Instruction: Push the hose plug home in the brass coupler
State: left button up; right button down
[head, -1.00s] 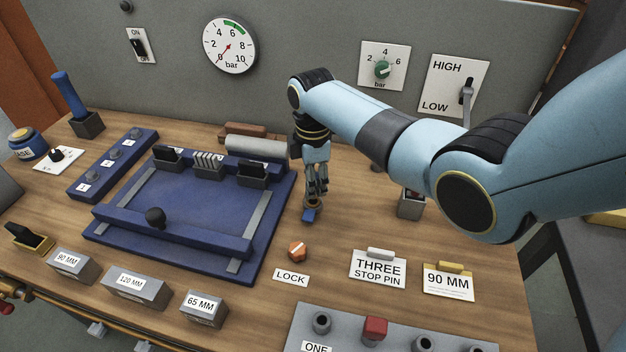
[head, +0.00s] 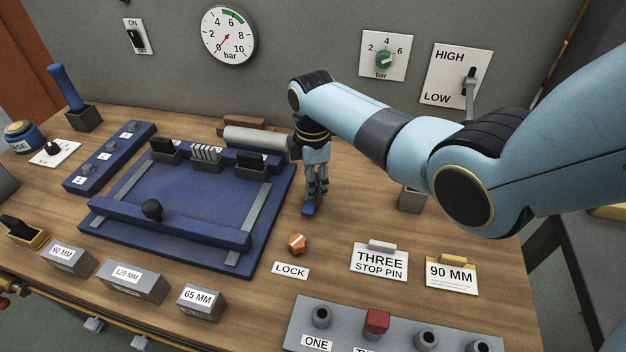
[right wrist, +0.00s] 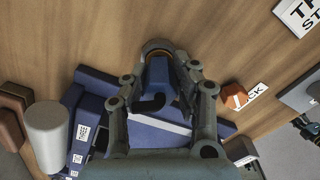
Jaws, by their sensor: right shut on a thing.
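My right gripper (head: 313,194) points down at the bench just right of the blue fixture. In the right wrist view its fingers (right wrist: 160,82) are shut on a blue piece (right wrist: 157,72), which looks like the hose plug. A dull brass-coloured ring (right wrist: 157,45) shows at the far end of this piece, probably the coupler. I cannot tell how deep the plug sits in it. In the head view only a small blue end (head: 309,210) shows below the fingertips. My left gripper is not in view.
The blue fixture (head: 190,215) with a black knob (head: 152,208) stands close on the left. A grey cylinder (head: 254,138) lies behind it. An orange knob (head: 297,243) and the LOCK label (head: 290,270) are in front. Bare bench lies to the right of the gripper.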

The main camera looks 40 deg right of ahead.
jog(key=shift+f, duration=0.3)
jog(key=c, duration=1)
grip_release()
jog(key=shift+o, duration=0.6)
jog(key=o, duration=0.3)
notch_tip(320, 180, up, 4)
jog(key=p, duration=0.4)
jog(key=shift+r+p, duration=0.25)
jog(key=shift+p, duration=0.1)
jog(key=shift+r, duration=0.75)
